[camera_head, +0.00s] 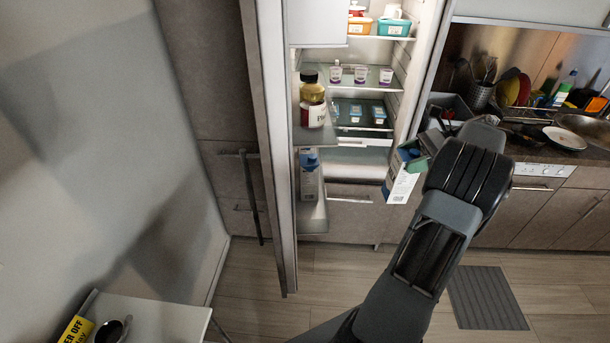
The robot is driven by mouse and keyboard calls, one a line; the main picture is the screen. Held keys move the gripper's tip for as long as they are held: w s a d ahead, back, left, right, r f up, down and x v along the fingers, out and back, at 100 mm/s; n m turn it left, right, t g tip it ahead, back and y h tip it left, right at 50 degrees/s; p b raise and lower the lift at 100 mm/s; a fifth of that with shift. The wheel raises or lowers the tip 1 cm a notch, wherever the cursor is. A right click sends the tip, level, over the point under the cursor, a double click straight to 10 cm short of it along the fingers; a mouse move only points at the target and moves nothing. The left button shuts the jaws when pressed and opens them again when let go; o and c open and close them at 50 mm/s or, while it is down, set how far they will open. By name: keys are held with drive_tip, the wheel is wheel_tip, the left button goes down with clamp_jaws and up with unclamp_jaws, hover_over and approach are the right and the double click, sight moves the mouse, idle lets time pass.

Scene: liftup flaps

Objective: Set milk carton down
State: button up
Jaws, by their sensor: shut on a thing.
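A milk carton (400,186), white with a green and blue upper part, hangs upright in the air in front of the open fridge's right side. My gripper (412,153) is shut on its top. The gripper comes from the right and partly hides the carton's upper part. A second carton with a blue cap (309,176) stands in the lower door bin of the open fridge door, to the left of the held one.
The open fridge (350,75) holds cups, tubs and a jar (312,100). Its door (279,150) stands open at left. A white table (165,318) is at the lower left. The counter (560,150) at right carries a pan and dishes. The floor (380,275) in front looks clear.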

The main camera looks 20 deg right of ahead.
sight(396, 163)
drive_tip(key=a+y, duration=0.1)
drive_tip(key=w+a+f, duration=0.1)
drive_tip(key=a, duration=0.1)
drive_tip(key=w+a+f+t+y+b, duration=0.1)
drive_tip(key=a, duration=0.1)
drive_tip(key=shift+y, duration=0.3)
drive_tip(key=a+r+p+x, duration=0.1)
drive_tip(key=r+p+x, duration=0.15)
drive_tip(key=x, duration=1.15)
drive_tip(key=w+a+f+g+h+p, duration=0.1)
drive_tip(key=w+a+f+h+p, duration=0.1)
drive_tip(key=a+f+h, duration=0.1)
drive_tip(key=shift+w+a+f, duration=0.15)
drive_tip(key=shift+a+f, duration=0.75)
drive_tip(key=shift+f, duration=0.65)
drive_tip(key=o, duration=1.7)
drive_tip(key=shift+c, duration=0.2)
